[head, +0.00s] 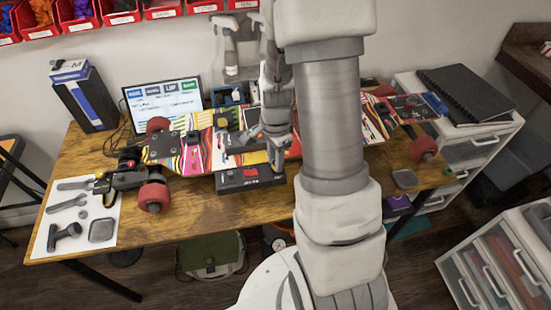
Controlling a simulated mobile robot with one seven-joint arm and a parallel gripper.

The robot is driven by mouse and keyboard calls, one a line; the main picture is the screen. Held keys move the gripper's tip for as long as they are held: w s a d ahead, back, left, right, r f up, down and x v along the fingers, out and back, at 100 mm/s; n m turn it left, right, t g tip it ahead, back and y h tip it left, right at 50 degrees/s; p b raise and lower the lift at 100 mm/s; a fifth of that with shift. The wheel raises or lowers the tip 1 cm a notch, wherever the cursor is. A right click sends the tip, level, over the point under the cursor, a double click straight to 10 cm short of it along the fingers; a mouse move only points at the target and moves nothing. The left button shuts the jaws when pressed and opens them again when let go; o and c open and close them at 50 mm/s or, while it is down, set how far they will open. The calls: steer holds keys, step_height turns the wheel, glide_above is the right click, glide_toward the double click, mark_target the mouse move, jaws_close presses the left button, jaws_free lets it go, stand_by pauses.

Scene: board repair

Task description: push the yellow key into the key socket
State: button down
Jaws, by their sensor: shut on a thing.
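A skateboard (190,150) with a colourful striped deck lies upside down across the wooden table. My gripper (274,150) is over the middle of the board, pointing down, just above a dark box (250,180) with a red part on top. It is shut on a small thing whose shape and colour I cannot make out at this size. I cannot tell the yellow key or the key socket apart from the small parts around the fingers. My arm hides part of the board's right half.
A white sheet with tools (50,243) lies at the front left. A white drawer unit (470,150) stands at the right.

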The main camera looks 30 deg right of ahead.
steer(key=shift+f+b, duration=0.4)
steer(key=shift+f, duration=0.05)
stand_by(0.5)
steer(key=shift+c, duration=1.5)
jaws_free()
steer(key=shift+r, duration=0.2)
steer(key=shift+r+p, duration=1.2)
steer(key=shift+r, duration=0.05)
steer(key=shift+r, duration=0.25)
steer(key=shift+r+p, duration=2.45)
steer(key=shift+r, duration=0.4)
